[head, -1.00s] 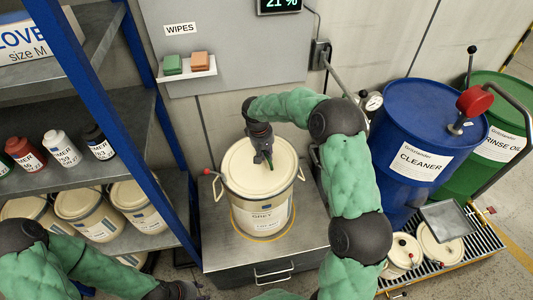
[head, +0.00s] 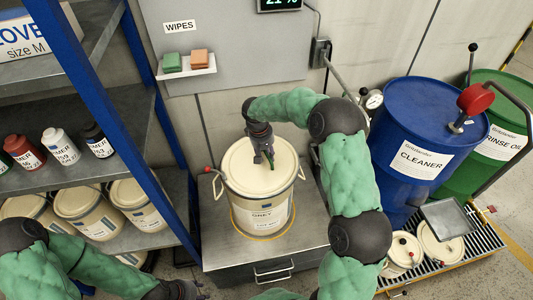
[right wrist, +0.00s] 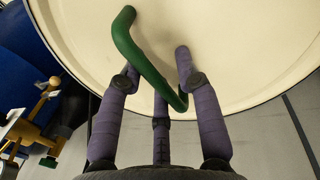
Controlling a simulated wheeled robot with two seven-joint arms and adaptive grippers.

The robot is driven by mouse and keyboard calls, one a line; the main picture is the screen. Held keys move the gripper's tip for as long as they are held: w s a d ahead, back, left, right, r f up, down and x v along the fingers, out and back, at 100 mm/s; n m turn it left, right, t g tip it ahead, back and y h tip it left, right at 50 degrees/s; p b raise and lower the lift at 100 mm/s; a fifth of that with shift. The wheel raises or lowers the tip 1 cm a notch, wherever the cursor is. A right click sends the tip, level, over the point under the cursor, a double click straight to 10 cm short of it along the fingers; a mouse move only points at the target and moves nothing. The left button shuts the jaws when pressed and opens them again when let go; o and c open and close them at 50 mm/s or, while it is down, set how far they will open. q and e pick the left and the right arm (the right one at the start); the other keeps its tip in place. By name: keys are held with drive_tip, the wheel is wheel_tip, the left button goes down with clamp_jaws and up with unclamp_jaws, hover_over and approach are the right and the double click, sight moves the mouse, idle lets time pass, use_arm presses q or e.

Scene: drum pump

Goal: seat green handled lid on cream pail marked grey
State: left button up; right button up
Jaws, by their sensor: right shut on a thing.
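The cream pail marked GREY (head: 262,213) stands upright on a grey metal cabinet. The cream lid (head: 241,170) covers its top and looks about level; I cannot tell whether its rim is fully down all round. My right gripper (head: 268,160) is over the lid, shut on its green handle (head: 272,162). In the right wrist view the bent green handle (right wrist: 143,57) passes between the purple fingers, above the broad cream lid (right wrist: 235,50). My left gripper (head: 186,291) is at the bottom edge, away from the pail, with its fingers not clearly visible.
The grey cabinet (head: 222,240) has free top around the pail. A small red-knobbed lever (head: 208,170) is beside the pail's left. A blue-posted shelf (head: 150,165) with pails and bottles is at left. A blue CLEANER drum (head: 400,190) and a green drum (head: 490,175) stand at right.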

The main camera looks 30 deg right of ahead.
use_arm(q)
wheel_tip(320, 180, up, 7)
drive_tip(key=p, duration=0.7)
use_arm(e)
wheel_tip(320, 180, up, 11)
drive_tip(key=a, duration=0.2)
